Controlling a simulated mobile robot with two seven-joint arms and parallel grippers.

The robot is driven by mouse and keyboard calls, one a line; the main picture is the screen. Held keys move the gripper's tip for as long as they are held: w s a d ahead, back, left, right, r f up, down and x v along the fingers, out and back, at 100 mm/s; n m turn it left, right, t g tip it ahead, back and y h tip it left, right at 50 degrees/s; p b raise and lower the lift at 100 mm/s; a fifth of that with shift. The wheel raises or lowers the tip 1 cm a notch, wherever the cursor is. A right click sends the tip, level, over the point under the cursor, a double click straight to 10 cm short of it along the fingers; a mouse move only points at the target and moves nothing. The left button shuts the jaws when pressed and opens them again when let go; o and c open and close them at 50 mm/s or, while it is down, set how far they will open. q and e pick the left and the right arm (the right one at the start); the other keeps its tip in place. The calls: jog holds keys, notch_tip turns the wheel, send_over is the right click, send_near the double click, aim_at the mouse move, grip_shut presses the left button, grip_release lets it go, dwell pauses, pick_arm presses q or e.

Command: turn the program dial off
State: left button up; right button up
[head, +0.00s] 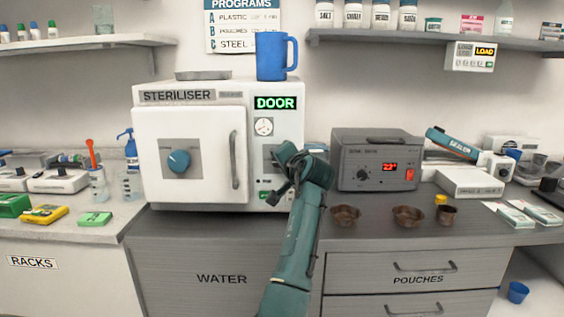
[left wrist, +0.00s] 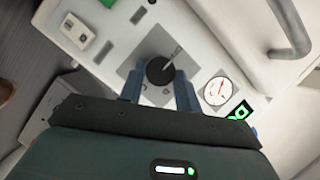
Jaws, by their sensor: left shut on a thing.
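The white steriliser (head: 219,97) stands on the counter with its door (head: 203,122) shut and a green DOOR display (head: 275,103) lit. The program dial (left wrist: 160,69) is a dark round knob with a pale pointer on a grey plate (left wrist: 137,60). In the left wrist view its pointer aims to the upper right. My left gripper (head: 280,160) is at the steriliser's right-hand panel and hides the dial in the head view. In the left wrist view its two fingers (left wrist: 158,82) stand on either side of the dial, shut on it. My right gripper is in neither view.
A pressure gauge (head: 264,127) sits above the dial. A blue mug (head: 272,57) stands on the steriliser. A grey unit (head: 376,153) and brown bowls (head: 345,216) are to the right.

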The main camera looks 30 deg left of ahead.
pick_arm(q)
jog(key=o, duration=1)
jog(key=v, duration=1.3)
jog(key=shift+d+b, duration=0.1)
jog(key=shift+b, duration=0.2)
